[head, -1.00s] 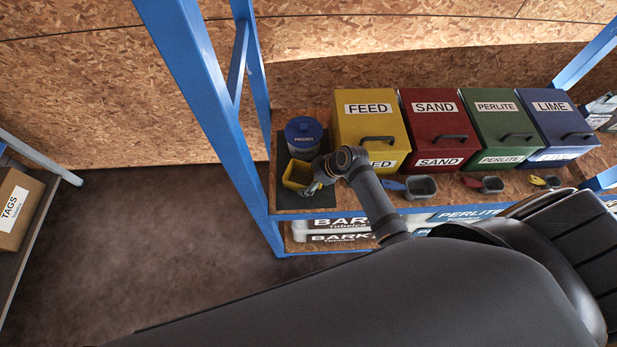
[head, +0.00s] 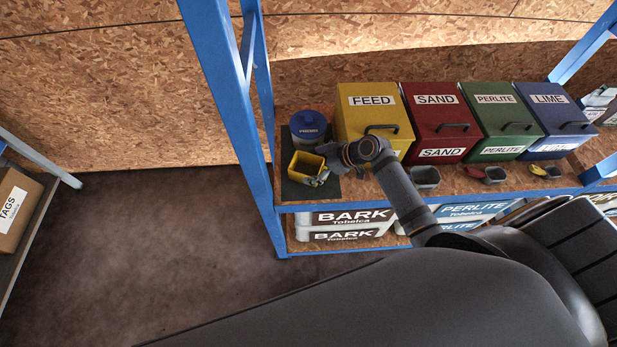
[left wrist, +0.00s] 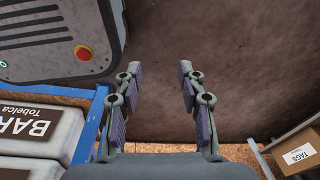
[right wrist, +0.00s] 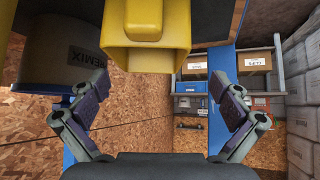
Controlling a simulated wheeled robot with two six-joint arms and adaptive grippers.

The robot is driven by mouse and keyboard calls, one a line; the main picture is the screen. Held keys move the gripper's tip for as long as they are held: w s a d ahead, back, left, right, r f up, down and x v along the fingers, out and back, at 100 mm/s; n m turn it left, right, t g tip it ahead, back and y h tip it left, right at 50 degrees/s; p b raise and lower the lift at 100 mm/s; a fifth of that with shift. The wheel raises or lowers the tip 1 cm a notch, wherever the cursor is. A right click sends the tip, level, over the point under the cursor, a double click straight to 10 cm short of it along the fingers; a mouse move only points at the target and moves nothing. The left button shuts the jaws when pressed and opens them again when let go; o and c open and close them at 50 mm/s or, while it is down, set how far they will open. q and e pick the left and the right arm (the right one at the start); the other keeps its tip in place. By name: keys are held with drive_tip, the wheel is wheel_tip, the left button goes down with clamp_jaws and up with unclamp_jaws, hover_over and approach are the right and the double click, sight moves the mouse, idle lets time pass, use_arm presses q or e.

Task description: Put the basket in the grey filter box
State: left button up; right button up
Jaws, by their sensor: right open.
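No basket and no grey filter box can be made out for certain in these frames. My right gripper (head: 322,176) is at the left end of the shelf, right beside a yellow square cup (head: 302,162). In the right wrist view its fingers (right wrist: 165,90) are spread and empty, with the yellow cup (right wrist: 150,30) large above and beyond the tips. The head view is too small to tell whether they touch. My left gripper (left wrist: 158,85) is open and empty over the dark floor; it is outside the head view.
A blue-lidded premix tub (head: 309,128) stands behind the cup on a dark mat (head: 292,194). Feed (head: 372,118), sand, perlite and lime bins line the shelf, with scoops in front. A blue post (head: 222,80) stands left. A grey machine (left wrist: 45,40) has a red button.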

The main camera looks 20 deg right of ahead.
sight(294, 169)
drive_tip(key=shift+w+f, duration=0.9)
drive_tip(key=shift+f, duration=0.15)
drive_tip(key=shift+w+a+f+p, duration=0.3)
drive_tip(key=shift+w+f+p, duration=0.05)
drive_tip(key=x, duration=0.3)
drive_tip(key=shift+a+f, duration=0.2)
drive_tip(key=shift+a, duration=0.1)
drive_tip(key=shift+w+f, duration=0.2)
drive_tip(key=shift+f, duration=0.1)
drive_tip(key=shift+s+r, duration=0.1)
drive_tip(key=c, duration=0.4)
use_arm(q)
drive_tip(key=shift+w+d+r, duration=0.65)
drive_tip(key=shift+w+r, duration=0.1)
drive_tip(key=shift+w, duration=0.2)
use_arm(e)
drive_tip(key=c, duration=0.9)
